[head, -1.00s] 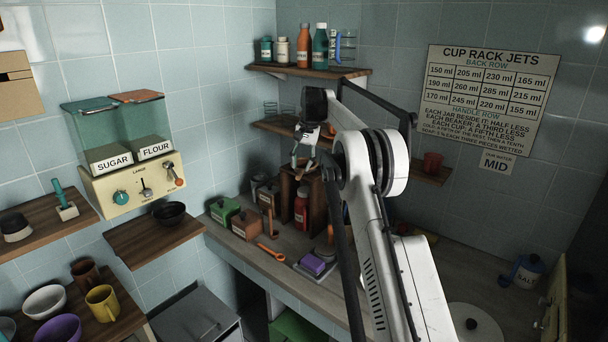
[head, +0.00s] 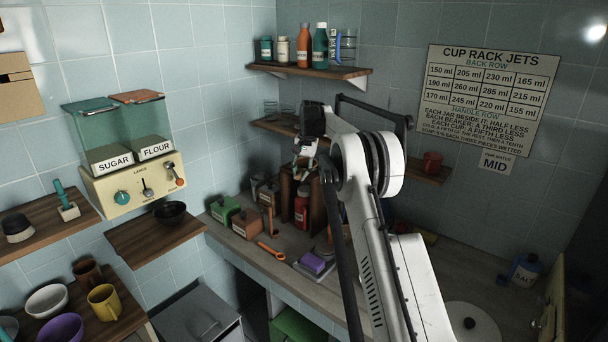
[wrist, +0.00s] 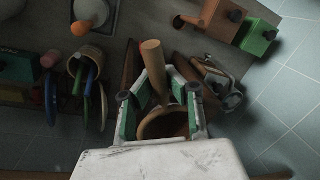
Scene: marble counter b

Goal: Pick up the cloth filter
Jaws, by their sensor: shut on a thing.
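In the wrist view the cloth filter (wrist: 152,60) shows as a tan wooden handle and a round wooden hoop with a dark inside. My gripper (wrist: 160,98) has its green-padded fingers on both sides of it and is shut on it. The hoop is partly hidden by the gripper's body, and the cloth is hard to make out. In the head view my gripper (head: 304,165) is above the wooden rack (head: 288,188) in the counter's back corner. The filter is too small and dark to tell there.
A red bottle (head: 302,207) stands close to the rack. A wall shelf (head: 310,71) with bottles is above.

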